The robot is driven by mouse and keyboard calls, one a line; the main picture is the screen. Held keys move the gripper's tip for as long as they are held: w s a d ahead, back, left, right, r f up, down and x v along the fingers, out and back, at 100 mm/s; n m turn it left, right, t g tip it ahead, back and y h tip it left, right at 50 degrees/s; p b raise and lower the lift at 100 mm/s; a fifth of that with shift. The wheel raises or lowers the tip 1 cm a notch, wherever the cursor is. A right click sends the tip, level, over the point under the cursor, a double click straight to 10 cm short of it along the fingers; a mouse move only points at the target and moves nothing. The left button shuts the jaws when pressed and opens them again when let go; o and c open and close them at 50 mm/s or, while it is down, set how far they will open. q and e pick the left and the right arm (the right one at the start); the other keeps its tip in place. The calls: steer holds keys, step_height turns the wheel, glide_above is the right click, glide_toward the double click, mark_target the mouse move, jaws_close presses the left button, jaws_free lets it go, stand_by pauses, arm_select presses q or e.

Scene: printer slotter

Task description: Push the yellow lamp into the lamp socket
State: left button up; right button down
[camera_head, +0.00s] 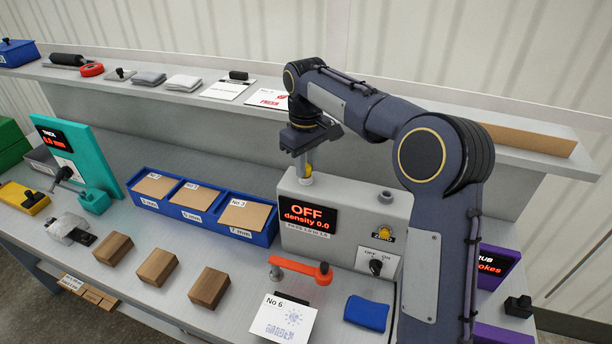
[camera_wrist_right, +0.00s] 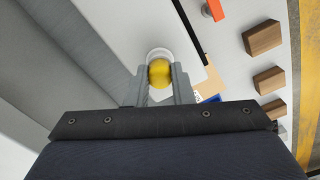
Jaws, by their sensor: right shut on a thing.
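The yellow lamp (camera_head: 308,170) is a small round bulb above the top left of the grey density box (camera_head: 345,212). It also shows in the right wrist view (camera_wrist_right: 159,74), between the two fingers. My right gripper (camera_head: 304,158) is shut on the lamp, pointing down from above. A pale round ring (camera_wrist_right: 158,54), which looks like the lamp socket, lies under the lamp in the right wrist view. Whether the lamp touches it or how deep it sits cannot be told. The box display reads "OFF density 0.0". My left gripper is not in view.
A knob (camera_head: 376,266) is on the box front. An orange-red arm (camera_head: 300,268), a No 6 card (camera_head: 284,318) and a blue block (camera_head: 367,313) lie in front. Blue bins (camera_head: 262,238) and wooden blocks (camera_head: 209,287) are left. A shelf (camera_head: 210,90) runs behind.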

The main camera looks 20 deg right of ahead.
steer(key=shift+f, duration=0.1)
stand_by(0.7)
steer(key=c, duration=1.2)
jaws_free()
